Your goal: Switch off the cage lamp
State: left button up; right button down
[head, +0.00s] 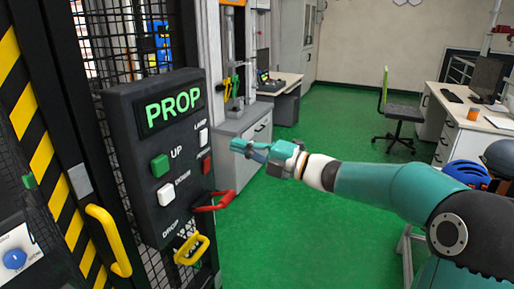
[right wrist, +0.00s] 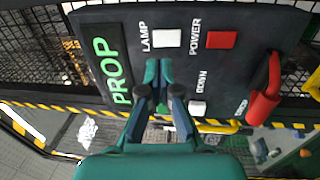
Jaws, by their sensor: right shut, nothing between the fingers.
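The dark control box (head: 140,235) hangs on the cage front and has a lit green PROP display (head: 173,107). The white LAMP switch (head: 204,137) sits at its upper right, above the red POWER switch (head: 206,163). My right gripper (head: 240,147) is shut and empty, to the right of the LAMP switch in the head view. In the right wrist view the shut fingertips (right wrist: 158,72) lie just below the white LAMP switch (right wrist: 167,38), without visibly covering it. The red POWER switch (right wrist: 221,40) is to its right. The cage lamp itself cannot be made out. My left gripper is out of view.
A green UP button (head: 160,165), a white DOWN button (head: 168,194) and a red handle (head: 212,202) are also on the box. Yellow handles (head: 108,240) are nearby. Black mesh (head: 100,40) stands behind. The green floor (head: 285,220) is open to the right.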

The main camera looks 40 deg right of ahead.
aim_at(205, 135)
pick_arm(q)
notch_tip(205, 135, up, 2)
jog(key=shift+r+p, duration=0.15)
jog(key=shift+p, duration=0.75)
pick_arm(e)
jog(key=x, duration=0.7)
jog(key=shift+w, duration=0.15)
jog(key=shift+w+a+r+p, duration=0.2)
jog(key=shift+a+p, duration=0.1)
jog(key=shift+p, duration=0.1)
jog(key=shift+s+d+f, duration=0.1)
jog(key=shift+d, duration=0.1)
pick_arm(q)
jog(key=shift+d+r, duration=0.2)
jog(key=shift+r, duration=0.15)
pick_arm(e)
jog(key=shift+d, duration=0.1)
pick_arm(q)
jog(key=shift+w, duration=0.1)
pick_arm(e)
jog(key=shift+f, duration=0.1)
